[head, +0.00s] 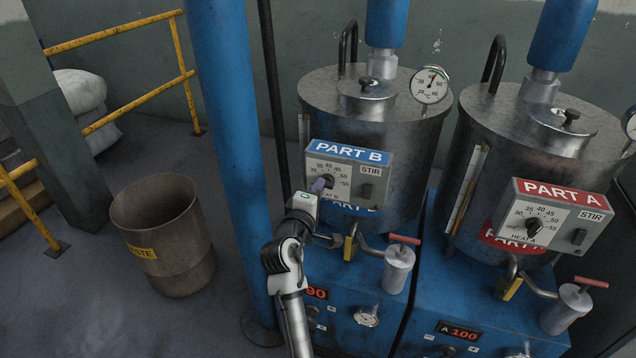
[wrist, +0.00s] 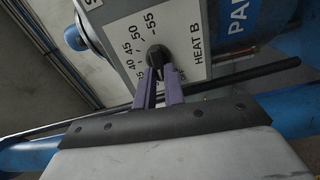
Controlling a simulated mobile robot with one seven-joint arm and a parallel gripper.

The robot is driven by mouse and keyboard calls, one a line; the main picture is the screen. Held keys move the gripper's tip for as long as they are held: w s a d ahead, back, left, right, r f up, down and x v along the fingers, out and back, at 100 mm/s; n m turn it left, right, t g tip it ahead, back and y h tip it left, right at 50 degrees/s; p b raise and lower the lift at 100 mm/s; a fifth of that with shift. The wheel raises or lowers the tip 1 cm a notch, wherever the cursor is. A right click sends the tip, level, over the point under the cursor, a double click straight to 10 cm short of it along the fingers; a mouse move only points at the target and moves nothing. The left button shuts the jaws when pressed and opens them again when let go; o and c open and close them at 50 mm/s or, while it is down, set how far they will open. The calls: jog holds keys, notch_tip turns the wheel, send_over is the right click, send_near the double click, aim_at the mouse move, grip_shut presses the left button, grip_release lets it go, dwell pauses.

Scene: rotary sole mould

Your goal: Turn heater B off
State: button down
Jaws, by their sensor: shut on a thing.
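The heater B knob (wrist: 156,56) is a black dial on the grey PART B control box (head: 348,160). Its scale runs from about 30 to 55, with HEAT B printed beside it. My gripper (head: 318,185) reaches the knob from the lower left in the head view. In the wrist view its purple fingers (wrist: 160,85) are shut on the knob, one on each side. The knob's pointer is hidden by the fingers, so its setting cannot be read. A STIR switch (head: 367,191) sits on the right of the same box.
The PART B tank (head: 418,140) with a round gauge (head: 429,85) stands behind the box. The PART A box (head: 555,216) is to the right. A blue column (head: 226,120) stands close to the left of my arm, with a waste bin (head: 165,235) beyond it.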

jog(key=shift+f+n+p, duration=0.15)
jog(key=shift+n+p, duration=0.95)
jog(key=shift+n, duration=0.6)
jog(key=shift+f+n+p, duration=0.15)
jog(key=shift+n+p, duration=0.95)
jog(key=shift+n, duration=0.6)
jog(key=c, duration=1.5)
grip_release()
jog(key=shift+s, duration=0.15)
